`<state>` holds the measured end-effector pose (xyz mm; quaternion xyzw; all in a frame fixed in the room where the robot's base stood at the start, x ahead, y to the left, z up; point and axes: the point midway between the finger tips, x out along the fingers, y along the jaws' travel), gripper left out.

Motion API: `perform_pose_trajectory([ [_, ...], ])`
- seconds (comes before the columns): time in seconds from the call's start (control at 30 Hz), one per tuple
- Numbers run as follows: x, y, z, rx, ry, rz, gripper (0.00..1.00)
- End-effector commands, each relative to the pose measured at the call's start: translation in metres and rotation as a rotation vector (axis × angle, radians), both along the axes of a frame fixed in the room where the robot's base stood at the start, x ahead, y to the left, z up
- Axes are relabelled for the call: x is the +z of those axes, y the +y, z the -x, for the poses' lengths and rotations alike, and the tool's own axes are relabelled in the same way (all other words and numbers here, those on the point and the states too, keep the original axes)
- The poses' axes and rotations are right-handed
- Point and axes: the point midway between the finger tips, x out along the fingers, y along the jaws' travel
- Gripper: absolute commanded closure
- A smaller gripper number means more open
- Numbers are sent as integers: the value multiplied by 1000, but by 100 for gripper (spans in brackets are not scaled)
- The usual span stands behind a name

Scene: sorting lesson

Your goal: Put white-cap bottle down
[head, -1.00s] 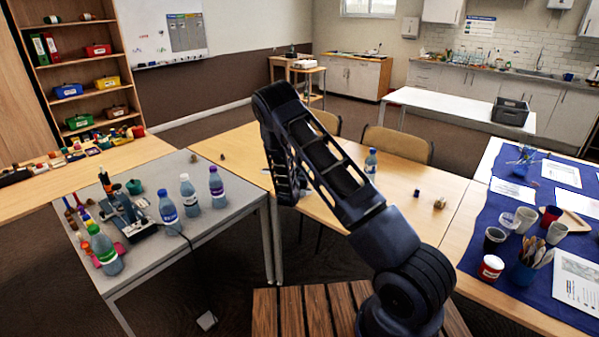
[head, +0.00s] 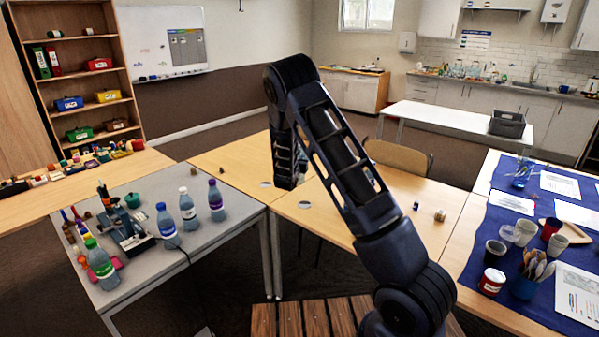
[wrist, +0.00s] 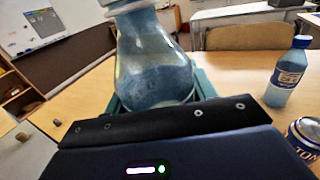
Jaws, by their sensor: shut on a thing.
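My gripper (head: 287,176) hangs over the wooden table, its fingers largely hidden by my own arm in the head view. In the wrist view it is shut on a clear bluish bottle (wrist: 150,62), which stands upright between the teal finger pads. A pale band shows at its top edge, and its cap is out of frame. I cannot tell whether its base touches the table. A white-cap bottle (head: 187,211) stands on the grey table in the head view, between a blue-cap bottle (head: 167,226) and a purple-cap bottle (head: 216,202).
A green-cap bottle (head: 101,266) stands on the grey table (head: 215,240). The wooden table (head: 225,160) has free room at left.

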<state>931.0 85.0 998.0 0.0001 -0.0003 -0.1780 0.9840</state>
Motion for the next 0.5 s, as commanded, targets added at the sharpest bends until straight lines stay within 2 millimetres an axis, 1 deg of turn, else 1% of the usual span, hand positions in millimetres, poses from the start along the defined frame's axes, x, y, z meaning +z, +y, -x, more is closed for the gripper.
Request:
perform_pose_trajectory([
  [0.03,11,0,0,0,-2,-2,66],
  [0.2,35,0,0,0,-2,-2,66],
  [0.33,45,0,0,0,0,-1,66],
  [0.5,50,0,0,0,1,0,66],
])
